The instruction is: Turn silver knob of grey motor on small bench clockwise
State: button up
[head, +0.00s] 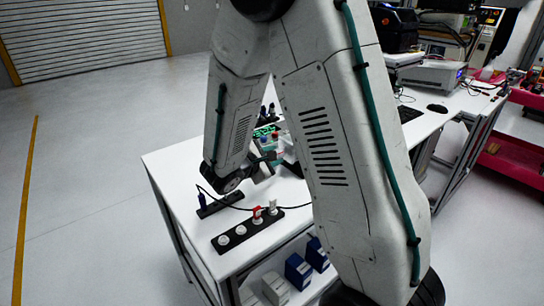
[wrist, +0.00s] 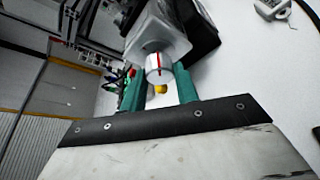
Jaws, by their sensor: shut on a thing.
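The grey motor (wrist: 165,38) shows in the wrist view as a pale block with a round silver knob (wrist: 153,66) facing me. The knob has a red line on it. My gripper (wrist: 159,78) has its two teal fingers on either side of the knob and is shut on it. A small yellow piece (wrist: 161,89) shows between the fingers. In the head view, my gripper (head: 262,171) is at the small white bench (head: 166,160), and my arm hides most of the motor.
A black power strip (head: 247,230) with a red plug (head: 257,214) lies on the bench's near side, with a smaller black strip (head: 219,206) and cables beside it. Boxes (head: 298,270) stand on the shelf below. A longer worktable with equipment is at the right. Open floor lies left.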

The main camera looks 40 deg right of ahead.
jog(key=m+t, duration=0.1)
jog(key=m, duration=0.2)
jog(key=shift+s+f+t+h, duration=0.1)
jog(key=shift+f+t+h, duration=0.05)
jog(key=shift+t+h, duration=0.25)
jog(key=shift+m+t+h, duration=0.5)
jog(key=shift+m, duration=1)
jog(key=o, duration=1)
jog(key=shift+c, duration=0.2)
jog(key=v, duration=0.7)
jog(key=shift+s+a, duration=0.25)
jog(key=shift+a, duration=0.1)
jog(key=shift+m, duration=0.3)
